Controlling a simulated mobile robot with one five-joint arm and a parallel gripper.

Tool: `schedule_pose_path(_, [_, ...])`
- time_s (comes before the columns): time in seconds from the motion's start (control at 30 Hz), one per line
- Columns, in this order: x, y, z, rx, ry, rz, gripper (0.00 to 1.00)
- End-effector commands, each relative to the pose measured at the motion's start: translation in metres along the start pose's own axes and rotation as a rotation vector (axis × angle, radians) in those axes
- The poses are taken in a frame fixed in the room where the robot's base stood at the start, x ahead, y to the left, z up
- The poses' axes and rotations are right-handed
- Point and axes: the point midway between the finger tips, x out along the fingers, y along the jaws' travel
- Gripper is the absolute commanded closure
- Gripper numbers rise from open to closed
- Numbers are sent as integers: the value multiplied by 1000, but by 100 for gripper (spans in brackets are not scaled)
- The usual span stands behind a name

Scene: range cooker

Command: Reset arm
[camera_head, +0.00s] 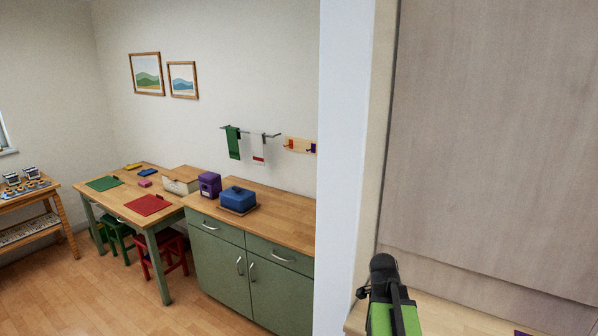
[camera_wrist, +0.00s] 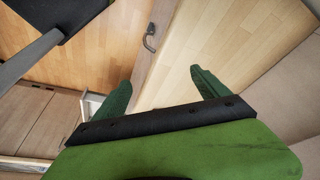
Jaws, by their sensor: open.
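My gripper (camera_wrist: 158,92) shows in the wrist view with its two dark green fingers spread wide apart. Nothing is between them. Beyond the fingers are a wooden surface and a wooden strip with a dark metal hook or handle (camera_wrist: 150,40). In the head view part of my green and black arm shows at the lower right, in front of a tall pale wood panel (camera_head: 490,140). The fingertips cannot be made out in that view.
A white wall edge (camera_head: 343,170) stands just left of my arm. Beyond it are a green cabinet (camera_head: 222,262) with a blue box (camera_head: 238,199) and a purple box (camera_head: 210,184) on top, a table with a red mat (camera_head: 150,205), and stools. Open wood floor lies at the lower left.

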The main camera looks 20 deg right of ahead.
Motion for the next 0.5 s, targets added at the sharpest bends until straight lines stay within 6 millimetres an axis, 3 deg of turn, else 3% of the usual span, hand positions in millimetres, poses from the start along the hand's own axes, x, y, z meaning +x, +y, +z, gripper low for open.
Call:
schedule_pose_path(0.03, [-5, -10, 48, -116, -18, -26, 15])
schedule_pose_path(0.2, [-32, -14, 181, -544, -86, -99, 15])
schedule_pose_path(0.4, [-57, 14, 300, -1120, -164, -184, 15])
schedule_pose_path(0.5, [-64, 26, 320, -1381, -202, -229, 15])
